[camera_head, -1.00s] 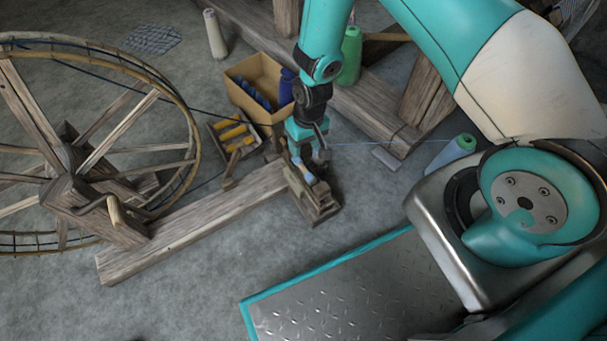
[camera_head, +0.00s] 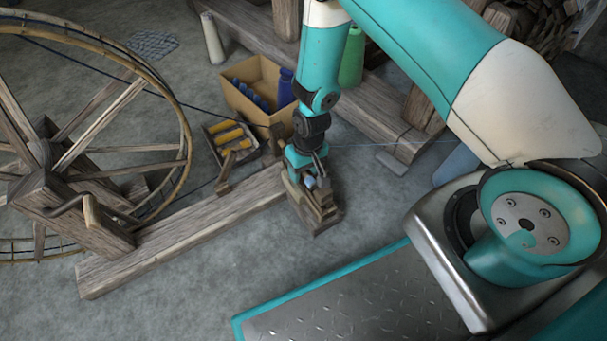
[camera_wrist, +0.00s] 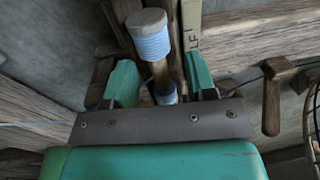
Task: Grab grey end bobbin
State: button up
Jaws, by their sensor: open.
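The bobbin, wound with light blue thread, has a grey end (camera_wrist: 147,17) facing the camera in the wrist view. It sits on the wooden spindle block (camera_head: 318,212) at the end of the wheel's beam. A small pale blue part of it (camera_head: 309,182) shows in the head view. My gripper (camera_wrist: 160,70) is open, with one teal finger on each side of the bobbin's line. The grey end lies past the fingertips, and clear gaps show on both sides. In the head view my gripper (camera_head: 306,168) is down at the block, partly hiding the bobbin.
A spinning wheel (camera_head: 95,150) stands at left on a long wooden beam (camera_head: 180,240). A tray of yellow bobbins (camera_head: 228,135) and a cardboard box (camera_head: 265,80) lie behind. Thread (camera_wrist: 35,124) runs in from the left in the wrist view. A wooden peg (camera_wrist: 271,105) stands at right.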

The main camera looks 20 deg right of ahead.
grip_shut()
jog(key=shift+r, duration=0.15)
